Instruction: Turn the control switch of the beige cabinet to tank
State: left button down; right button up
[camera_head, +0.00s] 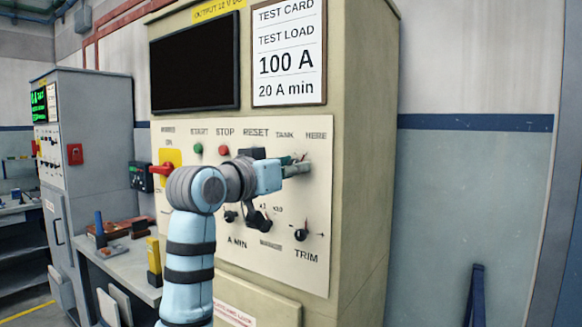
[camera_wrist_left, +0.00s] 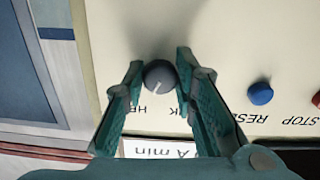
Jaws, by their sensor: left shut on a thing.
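The beige cabinet (camera_head: 362,150) stands in the middle of the head view, with a pale control panel. Its control switch is a small round dark grey knob (camera_wrist_left: 160,77) with a light pointer line, seen in the left wrist view. The TANK and HERE labels (camera_head: 300,135) are above it; the wrist view shows them upside down and partly hidden. My left gripper (camera_head: 298,167) reaches the panel below these labels. In the wrist view its two teal fingers (camera_wrist_left: 159,66) are shut on the knob's sides. I cannot tell exactly which label the pointer faces.
A green START button (camera_head: 198,148) and red STOP button (camera_head: 223,150) sit left of the gripper. A blue button (camera_wrist_left: 260,94) shows in the wrist view. Below are more knobs, including the TRIM knob (camera_head: 301,235). A yellow-backed red switch (camera_head: 162,169) is at left.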

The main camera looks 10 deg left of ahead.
pick_arm(q)
jog(key=shift+r+n+p, duration=0.1)
jog(key=shift+n+p, duration=3.55)
jog(key=shift+n, duration=1.85)
jog(key=c, duration=1.3)
grip_release()
jog(key=shift+s, duration=0.1)
jog(key=v, duration=1.2)
jog(key=shift+a, duration=0.1)
jog(key=shift+w, duration=0.2)
